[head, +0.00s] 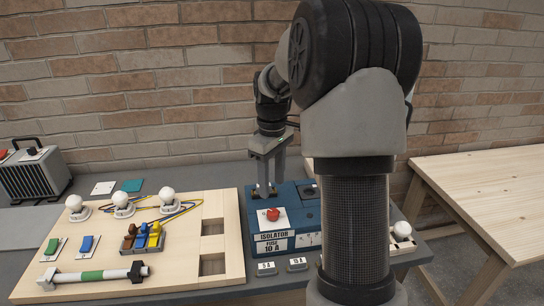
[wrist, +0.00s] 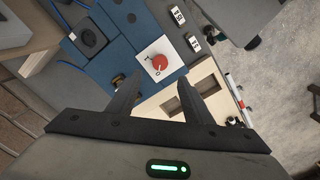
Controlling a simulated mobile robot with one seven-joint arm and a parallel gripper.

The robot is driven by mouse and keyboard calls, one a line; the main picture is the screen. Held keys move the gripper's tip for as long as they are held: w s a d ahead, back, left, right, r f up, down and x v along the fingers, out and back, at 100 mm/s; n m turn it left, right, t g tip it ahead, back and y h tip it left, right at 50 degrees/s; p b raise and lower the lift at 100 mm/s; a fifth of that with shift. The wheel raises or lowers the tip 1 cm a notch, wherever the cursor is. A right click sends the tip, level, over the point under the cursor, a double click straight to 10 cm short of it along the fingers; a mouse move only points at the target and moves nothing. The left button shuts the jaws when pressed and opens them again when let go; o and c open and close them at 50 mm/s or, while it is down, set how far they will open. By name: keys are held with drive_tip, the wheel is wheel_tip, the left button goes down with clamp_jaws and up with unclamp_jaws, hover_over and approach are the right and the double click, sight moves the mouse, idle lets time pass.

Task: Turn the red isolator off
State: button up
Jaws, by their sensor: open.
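The red isolator knob (head: 272,214) sits on a white square plate on top of the blue isolator box (head: 284,243), which is labelled "ISOLATOR FUSE 10 A". In the wrist view the red knob (wrist: 159,60) is on its white plate marked I and O, just beyond the fingertips and roughly between them. My gripper (head: 266,193) points down over the back left of the blue box, behind the knob in the head view. In the wrist view my gripper (wrist: 160,84) has its two fingers spread apart with nothing between them. The finger tips do not visibly touch the knob.
A wooden board (head: 188,270) to the left carries white bulbs, coloured switches, wire connectors and a striped tube. A wooden table (head: 495,190) stands right.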

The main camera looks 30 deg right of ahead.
wheel_tip(320, 180, up, 8)
drive_tip(key=shift+r, duration=0.1)
idle(0.4)
drive_tip(key=s+a+r+m+t+p, duration=0.1)
drive_tip(key=s+a+r+t, duration=0.15)
drive_tip(key=s+a, duration=0.3)
drive_tip(key=s+a+r+m+t, duration=0.1)
drive_tip(key=s+a+r+m, duration=0.1)
drive_tip(key=s+a+r, duration=0.4)
drive_tip(key=s+a+f+m+t, duration=0.2)
drive_tip(key=s+f, duration=0.3)
drive_tip(key=s, duration=0.6)
drive_tip(key=shift+s+a+m, duration=0.3)
drive_tip(key=shift+a+m, duration=0.05)
drive_tip(key=shift+m, duration=0.15)
